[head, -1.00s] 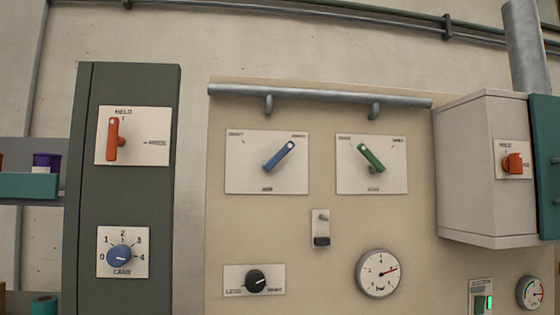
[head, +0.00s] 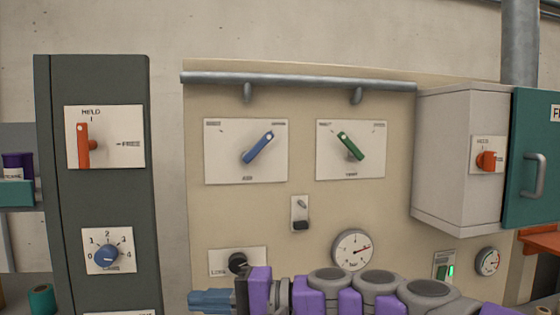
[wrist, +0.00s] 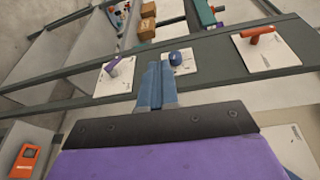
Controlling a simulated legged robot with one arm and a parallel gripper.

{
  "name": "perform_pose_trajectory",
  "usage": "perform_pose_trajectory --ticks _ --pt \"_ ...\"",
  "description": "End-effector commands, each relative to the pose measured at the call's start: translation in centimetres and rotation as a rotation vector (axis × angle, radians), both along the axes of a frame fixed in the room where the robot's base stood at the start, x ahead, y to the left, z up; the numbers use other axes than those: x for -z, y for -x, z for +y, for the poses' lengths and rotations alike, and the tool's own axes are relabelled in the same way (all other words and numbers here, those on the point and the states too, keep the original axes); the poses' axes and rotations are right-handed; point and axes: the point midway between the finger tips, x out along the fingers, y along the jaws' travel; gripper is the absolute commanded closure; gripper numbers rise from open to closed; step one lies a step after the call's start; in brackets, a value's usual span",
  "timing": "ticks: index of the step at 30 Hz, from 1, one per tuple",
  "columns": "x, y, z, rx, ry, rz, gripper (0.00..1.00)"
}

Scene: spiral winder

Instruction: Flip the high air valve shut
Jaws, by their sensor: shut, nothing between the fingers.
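The blue lever (head: 258,148) is on a white plate (head: 220,170) high on the beige panel; its small label seems to read AIR. The lever slants up to the right, toward the plate's upper right mark. A green lever (head: 350,146) on the neighbouring plate slants up to the left. My gripper (head: 208,299) enters low in the head view, pointing left, below and apart from both levers. In the wrist view my blue fingers (wrist: 155,85) are together and empty, in front of the dark cabinet. The blue lever cannot be made out there.
A dark cabinet (head: 100,200) at left carries an orange lever (head: 84,146) and a blue dial (head: 106,256). A pipe (head: 300,82) runs above the plates. A black knob (head: 238,263) and gauge (head: 352,249) sit near my arm. A grey box (head: 455,160) juts out at right.

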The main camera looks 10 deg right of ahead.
Motion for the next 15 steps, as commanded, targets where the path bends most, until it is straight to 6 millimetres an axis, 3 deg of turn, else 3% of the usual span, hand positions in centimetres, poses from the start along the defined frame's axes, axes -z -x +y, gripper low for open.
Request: perform_pose_trajectory --ticks 1,3,6,10,12,15 --pt "-4.6 -3.4 -2.5 0.070 -0.132 0.013 1.00" --pt "-8.8 -7.5 -6.7 0.171 -0.304 0.027 1.00" --pt "-12.5 -12.1 -13.2 0.306 -0.505 0.048 1.00" --pt "-14.3 -15.6 -20.2 0.432 -0.681 0.070 1.00" --pt "-14.5 -16.5 -22.5 0.475 -0.735 0.077 1.00" --pt "-14.6 -17.2 -24.3 0.507 -0.776 0.082 1.00"
